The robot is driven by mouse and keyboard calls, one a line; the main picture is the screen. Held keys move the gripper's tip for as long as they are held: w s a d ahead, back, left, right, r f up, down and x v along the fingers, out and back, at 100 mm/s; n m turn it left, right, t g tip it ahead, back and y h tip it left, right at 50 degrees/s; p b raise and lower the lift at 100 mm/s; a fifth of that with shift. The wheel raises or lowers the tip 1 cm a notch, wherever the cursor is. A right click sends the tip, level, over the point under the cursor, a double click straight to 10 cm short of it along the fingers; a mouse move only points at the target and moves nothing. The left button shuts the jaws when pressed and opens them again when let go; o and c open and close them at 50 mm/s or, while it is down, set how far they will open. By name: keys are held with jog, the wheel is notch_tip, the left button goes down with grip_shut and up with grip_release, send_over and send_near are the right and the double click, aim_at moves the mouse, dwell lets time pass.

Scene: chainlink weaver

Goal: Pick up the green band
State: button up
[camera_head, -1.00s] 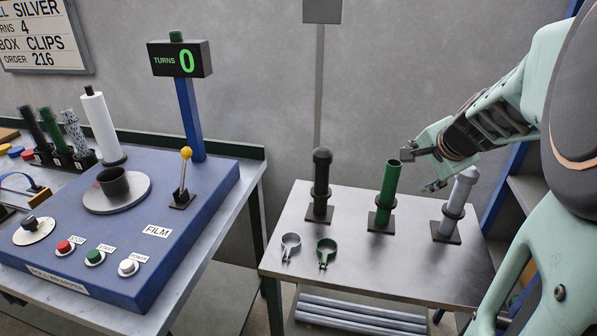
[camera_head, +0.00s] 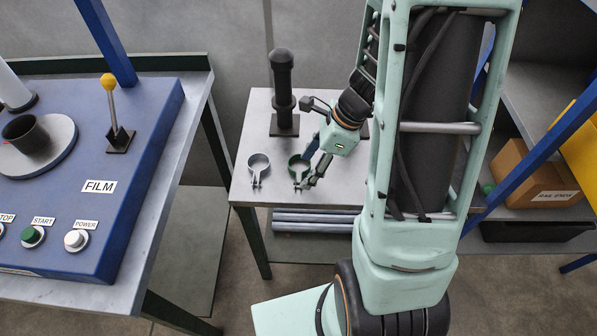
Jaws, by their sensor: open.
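The green band (camera_head: 294,164), a ring clamp with a small tab, lies flat on the small metal table (camera_head: 240,190) near its front edge. My gripper (camera_head: 306,172) is low over the band's right side with its fingers apart. The fingers cover part of the ring. I cannot tell whether they touch it or whether a finger is around the tab.
A grey band (camera_head: 258,166) lies just left of the green one. A black post (camera_head: 283,88) stands behind them. My arm hides the table's right part. The blue film machine (camera_head: 140,150) is at left; a cardboard box (camera_head: 535,175) is on a right shelf.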

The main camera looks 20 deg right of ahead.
aim_at(299, 178)
jog(key=x, duration=0.3)
jog(key=b+x, duration=0.1)
jog(key=x, duration=0.1)
jog(key=shift+w+d+f, duration=0.15)
jog(key=shift+w+f, duration=0.2)
jog(key=shift+w, duration=0.05)
jog(key=c, duration=1.3)
